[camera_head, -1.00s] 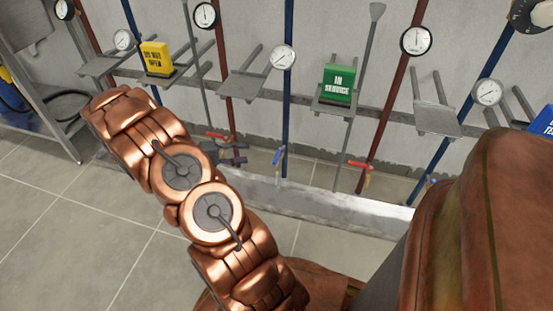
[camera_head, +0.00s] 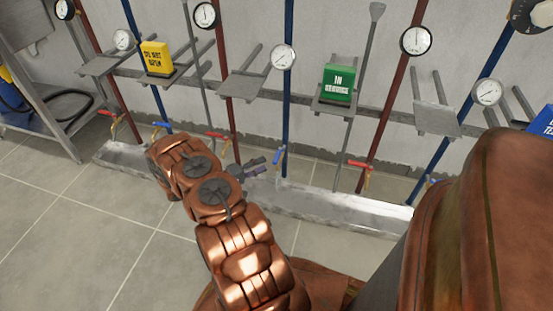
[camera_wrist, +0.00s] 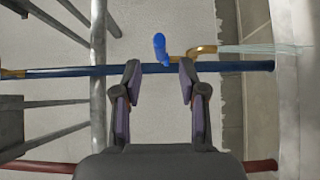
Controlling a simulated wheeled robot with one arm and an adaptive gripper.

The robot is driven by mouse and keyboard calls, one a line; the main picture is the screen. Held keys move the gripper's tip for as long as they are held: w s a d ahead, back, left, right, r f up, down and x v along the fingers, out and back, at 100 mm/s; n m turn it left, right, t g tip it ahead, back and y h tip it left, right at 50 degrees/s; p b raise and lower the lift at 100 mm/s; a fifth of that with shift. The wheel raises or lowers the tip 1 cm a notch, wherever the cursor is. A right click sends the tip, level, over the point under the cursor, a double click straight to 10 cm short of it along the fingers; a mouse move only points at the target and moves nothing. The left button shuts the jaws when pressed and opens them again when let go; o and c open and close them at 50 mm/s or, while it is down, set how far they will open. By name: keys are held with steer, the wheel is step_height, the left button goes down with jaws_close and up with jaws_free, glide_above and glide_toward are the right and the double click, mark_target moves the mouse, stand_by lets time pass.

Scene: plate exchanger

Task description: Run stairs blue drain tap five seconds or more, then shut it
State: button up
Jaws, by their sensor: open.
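In the wrist view a blue tap handle (camera_wrist: 160,47) stands just beyond my gripper (camera_wrist: 160,68), between the lines of its two fingers. The fingers are open and hold nothing. The handle sits by a blue pipe (camera_wrist: 235,67), with a brass spout (camera_wrist: 200,50) beside it. A pale, see-through streak (camera_wrist: 262,48) runs from the spout, looking like flowing water. In the head view my gripper (camera_head: 256,166) is just left of the middle blue tap handle (camera_head: 278,157); contact cannot be told. No stairs mark is readable here.
A metal trough (camera_head: 330,212) runs below the taps. A red tap (camera_head: 362,166) is to the right, another red tap (camera_head: 217,136) to the left. Blue taps also show at far left (camera_head: 160,126) and right. A yellow sign (camera_head: 157,58) and green sign (camera_head: 338,82) stand on shelves.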

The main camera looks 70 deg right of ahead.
mark_target(276, 157)
steer(key=b+x, duration=0.2)
steer(key=x, duration=0.5)
steer(key=shift+s+d, duration=0.1)
jaws_close()
stand_by(0.3)
steer(key=shift+d, duration=0.1)
